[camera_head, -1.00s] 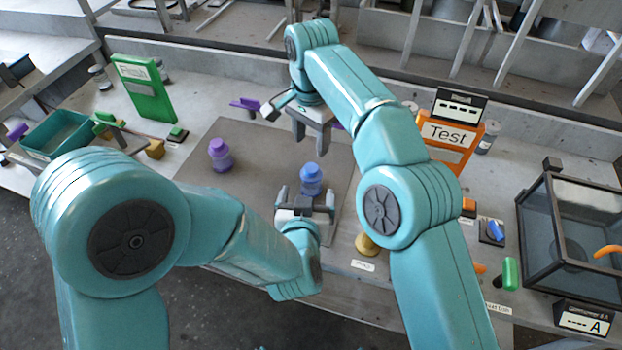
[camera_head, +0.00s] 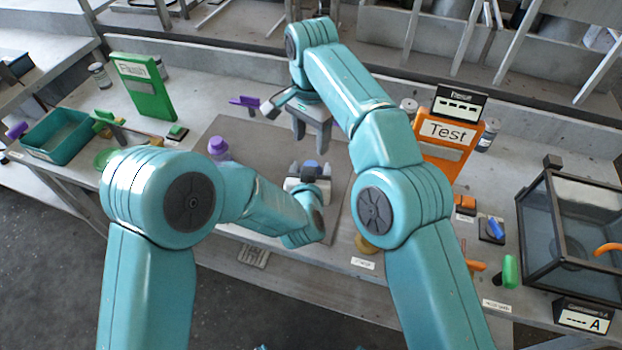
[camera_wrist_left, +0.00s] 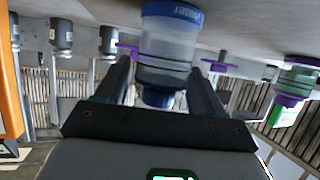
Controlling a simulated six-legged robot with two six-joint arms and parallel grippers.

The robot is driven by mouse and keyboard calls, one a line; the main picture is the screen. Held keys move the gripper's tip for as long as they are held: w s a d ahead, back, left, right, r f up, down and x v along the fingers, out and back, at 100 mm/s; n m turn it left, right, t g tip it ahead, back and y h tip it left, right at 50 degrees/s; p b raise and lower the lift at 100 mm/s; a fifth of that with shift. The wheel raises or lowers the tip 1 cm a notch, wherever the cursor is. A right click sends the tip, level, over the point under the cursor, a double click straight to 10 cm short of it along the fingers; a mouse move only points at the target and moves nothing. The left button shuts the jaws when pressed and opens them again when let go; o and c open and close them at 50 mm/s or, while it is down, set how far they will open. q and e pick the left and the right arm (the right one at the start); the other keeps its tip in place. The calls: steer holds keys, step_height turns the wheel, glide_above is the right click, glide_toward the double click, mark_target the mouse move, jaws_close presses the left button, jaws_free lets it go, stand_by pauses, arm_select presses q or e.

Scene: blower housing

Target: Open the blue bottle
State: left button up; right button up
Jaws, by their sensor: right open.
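The blue bottle (camera_head: 311,168) stands on the grey mat; only its top shows in the head view. In the left wrist view, which is upside down, the blue bottle (camera_wrist_left: 168,45) lies between the two fingers. My left gripper (camera_head: 311,170) has one finger on each side of it. I cannot tell whether both fingers press on it. My right gripper (camera_head: 312,138) is open and empty, pointing down just beyond the bottle. The cap's upper part is partly hidden in the wrist view.
A purple bottle (camera_head: 219,148) stands left on the mat (camera_head: 262,142). A green sign (camera_head: 145,88) and teal tray (camera_head: 62,137) are at the left. An orange Test stand (camera_head: 452,140) and a dark-framed glass box (camera_head: 575,225) are at the right.

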arm_select(q)
steer(key=c, duration=1)
steer(key=o, duration=1.6)
steer(key=shift+s+r, duration=0.1)
